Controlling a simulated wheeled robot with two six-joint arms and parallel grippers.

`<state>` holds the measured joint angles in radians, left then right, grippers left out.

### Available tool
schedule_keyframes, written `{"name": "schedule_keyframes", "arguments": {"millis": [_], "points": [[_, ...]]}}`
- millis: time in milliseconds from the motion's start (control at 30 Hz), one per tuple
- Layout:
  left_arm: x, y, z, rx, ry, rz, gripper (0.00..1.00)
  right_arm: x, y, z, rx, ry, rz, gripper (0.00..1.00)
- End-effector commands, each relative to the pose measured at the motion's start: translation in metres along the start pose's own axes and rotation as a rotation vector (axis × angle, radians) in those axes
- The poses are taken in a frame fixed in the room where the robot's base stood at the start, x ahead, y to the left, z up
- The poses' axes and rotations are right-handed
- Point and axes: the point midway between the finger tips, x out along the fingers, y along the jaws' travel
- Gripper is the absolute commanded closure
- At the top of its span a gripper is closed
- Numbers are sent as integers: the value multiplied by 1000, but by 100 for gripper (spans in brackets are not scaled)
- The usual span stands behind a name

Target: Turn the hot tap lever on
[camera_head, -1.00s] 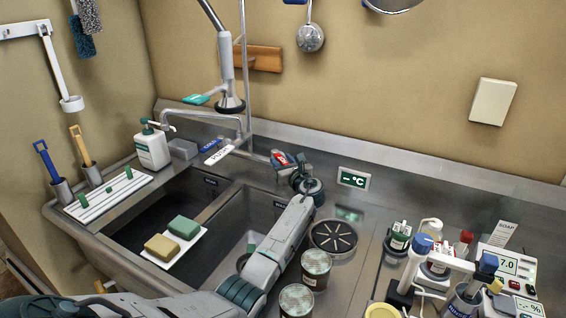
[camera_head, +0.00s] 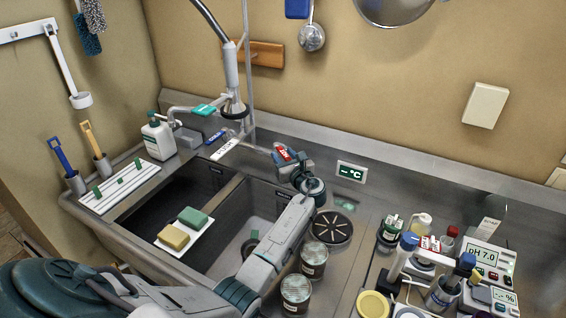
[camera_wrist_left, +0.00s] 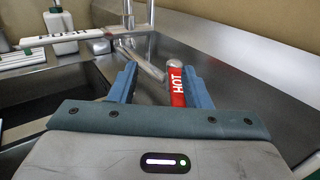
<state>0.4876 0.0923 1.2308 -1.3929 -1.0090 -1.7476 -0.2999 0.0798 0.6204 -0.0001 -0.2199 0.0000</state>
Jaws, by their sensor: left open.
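The hot tap lever (camera_head: 283,152) is a red handle beside the tap at the back of the sink. In the left wrist view the lever (camera_wrist_left: 177,86) shows white HOT lettering and stands between my fingers, closer to the right-hand finger. My left gripper (camera_head: 286,163) reaches over the sink to the lever. In the left wrist view my gripper (camera_wrist_left: 160,82) is open, with one finger on each side of the lever. I cannot tell whether a finger touches it. My right gripper is out of view.
A blue lever (camera_head: 215,137) and a white label plate (camera_head: 224,150) are left of the hot lever. The spray hose (camera_head: 230,65) hangs above. Instruments and bottles crowd the right.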

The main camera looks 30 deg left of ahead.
Motion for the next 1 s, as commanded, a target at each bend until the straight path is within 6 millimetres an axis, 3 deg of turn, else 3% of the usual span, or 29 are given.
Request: {"name": "schedule_keyframes", "arguments": {"millis": [33, 200, 367, 500, 1000], "points": [[-10, 4, 7, 1, 3, -1, 56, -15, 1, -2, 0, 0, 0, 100], [-38, 20, 9, 2, 3, -2, 56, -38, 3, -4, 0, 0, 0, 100], [-63, 33, 10, 2, 2, -1, 56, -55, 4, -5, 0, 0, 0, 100], [-79, 40, 8, -1, 2, -1, 56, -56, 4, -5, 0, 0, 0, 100], [-86, 44, 9, 0, 0, 0, 56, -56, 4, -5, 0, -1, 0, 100]]}}
